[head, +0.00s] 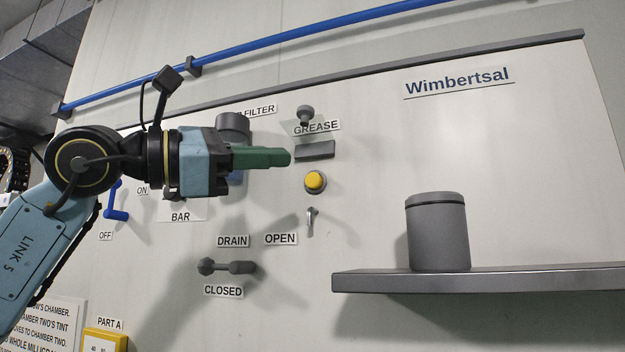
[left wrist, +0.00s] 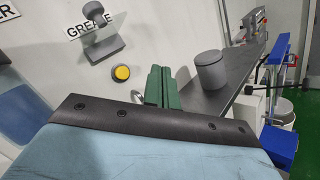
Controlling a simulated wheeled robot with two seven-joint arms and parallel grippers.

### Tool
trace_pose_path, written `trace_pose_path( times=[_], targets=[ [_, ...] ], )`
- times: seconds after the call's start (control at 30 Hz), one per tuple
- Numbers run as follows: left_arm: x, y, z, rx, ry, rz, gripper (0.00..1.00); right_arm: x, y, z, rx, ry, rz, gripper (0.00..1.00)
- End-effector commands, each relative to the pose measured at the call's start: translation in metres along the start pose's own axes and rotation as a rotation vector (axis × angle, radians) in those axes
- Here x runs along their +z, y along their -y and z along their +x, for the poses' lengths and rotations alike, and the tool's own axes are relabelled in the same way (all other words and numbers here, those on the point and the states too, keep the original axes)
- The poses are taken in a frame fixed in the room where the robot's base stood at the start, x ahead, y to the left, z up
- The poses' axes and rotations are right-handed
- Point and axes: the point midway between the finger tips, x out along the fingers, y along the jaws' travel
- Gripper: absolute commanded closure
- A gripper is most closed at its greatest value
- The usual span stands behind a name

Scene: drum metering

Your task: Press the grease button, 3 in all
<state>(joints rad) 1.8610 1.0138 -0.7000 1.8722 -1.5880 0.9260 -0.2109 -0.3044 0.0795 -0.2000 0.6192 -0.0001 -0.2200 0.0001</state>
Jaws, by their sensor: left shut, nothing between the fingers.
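The grease button is a round yellow button (head: 315,181) in a grey ring on the pale panel, below the GREASE label (head: 316,128) and a dark grey block (head: 315,150). In the left wrist view the yellow button (left wrist: 122,72) shows just left of the fingers. My left gripper (head: 289,157) has green fingers, shut with nothing between them. In the head view its tips are up and to the left of the button, apart from it. The fingers also show in the left wrist view (left wrist: 162,88). My right gripper is not in view.
A grey lidded canister (head: 438,232) stands on a dark shelf (head: 480,279) at right. A small metal toggle (head: 310,220) sits below the button. A drain handle (head: 228,267) and a blue lever (head: 116,202) are lower left. Bare panel lies right of the button.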

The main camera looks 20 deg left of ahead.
Motion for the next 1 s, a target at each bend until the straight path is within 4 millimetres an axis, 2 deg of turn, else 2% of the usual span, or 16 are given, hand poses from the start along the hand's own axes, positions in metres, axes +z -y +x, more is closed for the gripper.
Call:
trace_pose_path(
  times=[0.17, 0.6, 1.0],
  targets=[
    [-0.006, -0.007, 0.010, -0.002, -0.002, -0.004, 1.00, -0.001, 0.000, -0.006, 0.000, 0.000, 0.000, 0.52],
    [-0.035, -0.037, 0.051, -0.002, 0.001, -0.005, 1.00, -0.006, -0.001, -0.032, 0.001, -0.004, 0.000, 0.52],
    [-0.044, -0.044, 0.061, -0.001, 0.001, -0.001, 1.00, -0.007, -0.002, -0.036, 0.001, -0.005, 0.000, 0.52]
  ],
)
